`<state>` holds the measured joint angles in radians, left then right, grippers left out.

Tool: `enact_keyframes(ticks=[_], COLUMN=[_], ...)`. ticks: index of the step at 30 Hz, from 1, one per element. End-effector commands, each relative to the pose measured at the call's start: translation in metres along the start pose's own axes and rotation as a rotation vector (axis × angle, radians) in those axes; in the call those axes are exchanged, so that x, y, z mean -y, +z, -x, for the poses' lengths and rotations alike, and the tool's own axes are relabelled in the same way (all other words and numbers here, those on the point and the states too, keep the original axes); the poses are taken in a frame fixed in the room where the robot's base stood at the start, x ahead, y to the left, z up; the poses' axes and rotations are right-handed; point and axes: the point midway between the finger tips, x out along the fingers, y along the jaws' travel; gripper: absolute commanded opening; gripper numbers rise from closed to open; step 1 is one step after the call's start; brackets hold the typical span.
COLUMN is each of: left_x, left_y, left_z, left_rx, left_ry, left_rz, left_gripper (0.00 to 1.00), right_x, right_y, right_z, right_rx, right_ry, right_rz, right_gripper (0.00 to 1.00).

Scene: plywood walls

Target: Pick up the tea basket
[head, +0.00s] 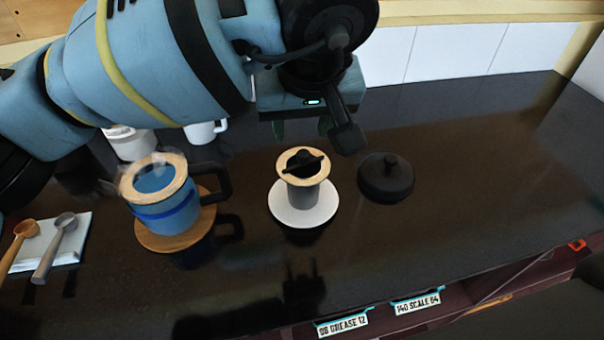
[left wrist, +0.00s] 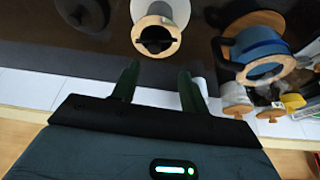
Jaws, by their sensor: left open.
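The tea basket (head: 302,192) is a small grey cylinder with a pale wooden rim and a black bar across its top. It stands upright on a round white coaster (head: 293,214) in the middle of the counter. It also shows in the left wrist view (left wrist: 174,32), just beyond my fingertips. My left gripper (head: 301,128) is open and empty, behind the basket in the head view and apart from it. Its two dark green fingers also show in the left wrist view (left wrist: 159,72), spread apart below the basket. My right gripper is in neither view.
A blue mug (head: 170,215) with a wooden rim stands on a wooden coaster (head: 155,241) to the left. A black lid (head: 386,180) lies close on the basket's right. Scoops (head: 62,240) rest on a pale cloth (head: 72,252) at far left. The counter's right side is clear.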

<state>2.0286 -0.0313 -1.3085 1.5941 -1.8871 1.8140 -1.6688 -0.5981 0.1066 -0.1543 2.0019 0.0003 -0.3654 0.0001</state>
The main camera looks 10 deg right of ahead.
Motion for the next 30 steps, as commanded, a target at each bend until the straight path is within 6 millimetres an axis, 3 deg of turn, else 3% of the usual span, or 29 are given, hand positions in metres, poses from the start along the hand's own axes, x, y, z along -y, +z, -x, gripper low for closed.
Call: enact_keyframes(ticks=[9,15,24,30], left_x=[-0.001,-0.003,-0.009,-0.009], left_y=[0.000,0.000,-0.004,-0.004], left_z=[-0.025,-0.030,-0.069,-0.078], left_rx=[0.005,0.005,0.005,0.003], left_ry=[0.003,0.003,0.005,0.004], left_rz=[0.003,0.003,0.004,0.003], left_gripper=[0.45,0.45,0.45,0.45], right_x=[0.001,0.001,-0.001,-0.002], right_y=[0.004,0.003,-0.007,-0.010], right_z=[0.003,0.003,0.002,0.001], right_rx=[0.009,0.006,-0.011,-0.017], right_ry=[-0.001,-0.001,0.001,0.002], right_rz=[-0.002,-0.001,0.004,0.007], right_gripper=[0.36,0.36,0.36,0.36])
